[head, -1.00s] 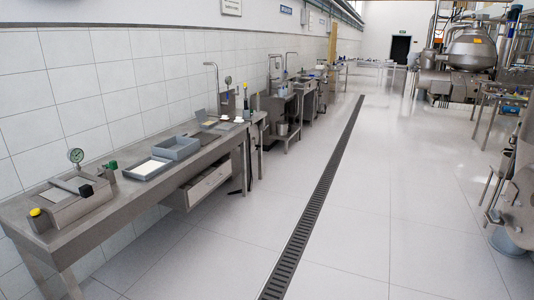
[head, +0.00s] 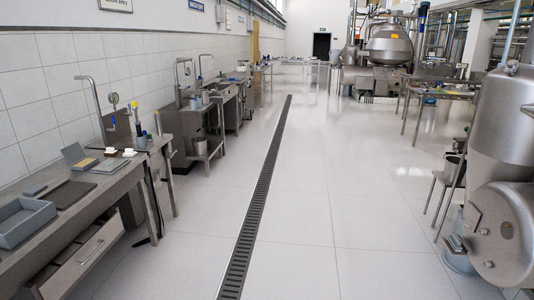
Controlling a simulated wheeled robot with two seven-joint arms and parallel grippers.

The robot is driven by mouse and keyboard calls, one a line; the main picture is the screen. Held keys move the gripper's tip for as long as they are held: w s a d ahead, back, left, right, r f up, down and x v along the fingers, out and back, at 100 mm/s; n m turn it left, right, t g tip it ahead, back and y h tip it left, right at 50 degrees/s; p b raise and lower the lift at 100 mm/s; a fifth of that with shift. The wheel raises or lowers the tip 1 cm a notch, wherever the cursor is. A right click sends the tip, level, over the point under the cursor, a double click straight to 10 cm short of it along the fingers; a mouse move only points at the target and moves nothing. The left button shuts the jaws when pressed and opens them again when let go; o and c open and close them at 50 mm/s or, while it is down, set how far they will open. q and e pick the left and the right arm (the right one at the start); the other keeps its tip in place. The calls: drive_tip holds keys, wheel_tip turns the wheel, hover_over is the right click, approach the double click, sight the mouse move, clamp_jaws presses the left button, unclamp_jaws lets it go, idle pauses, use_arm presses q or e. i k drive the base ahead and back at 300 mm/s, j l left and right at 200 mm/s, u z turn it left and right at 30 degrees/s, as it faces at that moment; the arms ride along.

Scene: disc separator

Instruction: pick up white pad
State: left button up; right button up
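No clear white pad shows in the head view now. Two small white items, one (head: 110,151) and another (head: 129,153), sit on the steel bench at the left, too small to identify; they look like little cups or blocks. A grey tray (head: 22,228) stands on the near end of the bench, cut by the left picture edge; it looks empty. Neither of my grippers is in view.
A steel bench (head: 95,187) runs along the left wall, with an open drawer (head: 85,255) jutting out. A dark flat plate (head: 66,193) lies on it. A floor drain (head: 262,190) crosses open floor. Steel machinery (head: 500,180) stands at the right.

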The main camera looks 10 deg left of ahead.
sight(128, 152)
drive_tip(key=i+u, duration=0.2)
drive_tip(key=i, duration=0.3)
drive_tip(key=i+u, duration=0.15)
drive_tip(key=i, duration=0.35)
drive_tip(key=i+l+u, duration=0.2)
drive_tip(key=i, duration=0.25)
drive_tip(key=i+u, duration=0.2)
drive_tip(key=i, duration=0.3)
drive_tip(key=i+l+u, duration=0.2)
drive_tip(key=i, duration=0.25)
drive_tip(key=i+j+u, duration=0.15)
drive_tip(key=i+u, duration=0.2)
drive_tip(key=i, duration=0.15)
drive_tip(key=i+u, duration=0.35)
drive_tip(key=i, duration=0.2)
drive_tip(key=i+l+u, duration=0.2)
drive_tip(key=i+u, duration=0.15)
drive_tip(key=i, duration=0.15)
drive_tip(key=i+l+u, duration=0.35)
drive_tip(key=i, duration=0.15)
drive_tip(key=i+u, duration=0.5)
drive_tip(key=i, duration=0.15)
